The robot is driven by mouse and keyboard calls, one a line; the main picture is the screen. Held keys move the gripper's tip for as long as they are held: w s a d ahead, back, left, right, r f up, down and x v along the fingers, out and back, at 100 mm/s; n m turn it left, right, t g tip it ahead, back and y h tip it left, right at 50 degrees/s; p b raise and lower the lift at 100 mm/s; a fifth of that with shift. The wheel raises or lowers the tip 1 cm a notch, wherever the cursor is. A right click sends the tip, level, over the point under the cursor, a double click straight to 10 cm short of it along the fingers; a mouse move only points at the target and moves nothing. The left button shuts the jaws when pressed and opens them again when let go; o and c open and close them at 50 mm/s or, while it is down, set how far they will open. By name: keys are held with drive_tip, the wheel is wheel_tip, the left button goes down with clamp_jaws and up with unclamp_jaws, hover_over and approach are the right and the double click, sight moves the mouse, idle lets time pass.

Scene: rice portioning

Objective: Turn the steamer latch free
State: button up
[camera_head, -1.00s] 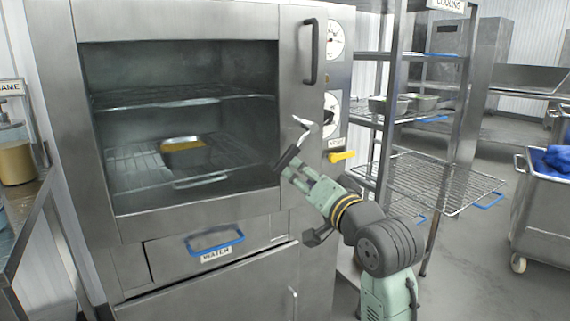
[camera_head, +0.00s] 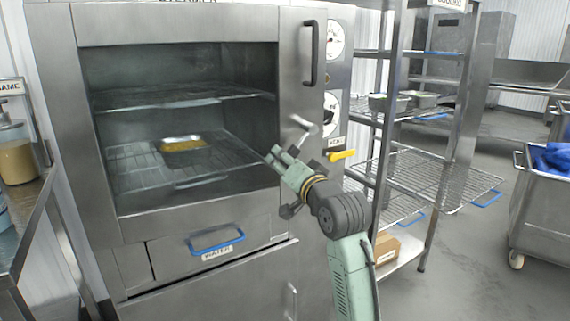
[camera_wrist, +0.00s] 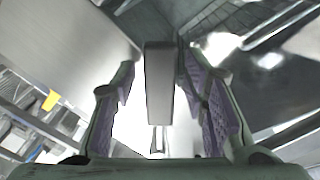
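The steamer (camera_head: 190,24) has a large front window, and its latch (camera_head: 303,123) is a small metal lever on the right front strip, below the black handle (camera_head: 314,53). My gripper (camera_head: 275,156) is just below and left of the latch, close to the steamer front. In the wrist view, my gripper's (camera_wrist: 165,105) two fingers are spread apart. A grey bar (camera_wrist: 159,85), apparently the latch lever, shows between them, nearer the right finger, with a visible gap on the left. Contact with the bar cannot be told.
Gauges (camera_head: 333,105) and a yellow lever (camera_head: 341,155) are right of the latch. A pan with yellow contents (camera_head: 183,145) sits behind the window. A water drawer (camera_head: 160,257) is below. A wire rack (camera_head: 455,180) stands to the right.

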clamp_jaws()
idle(0.7)
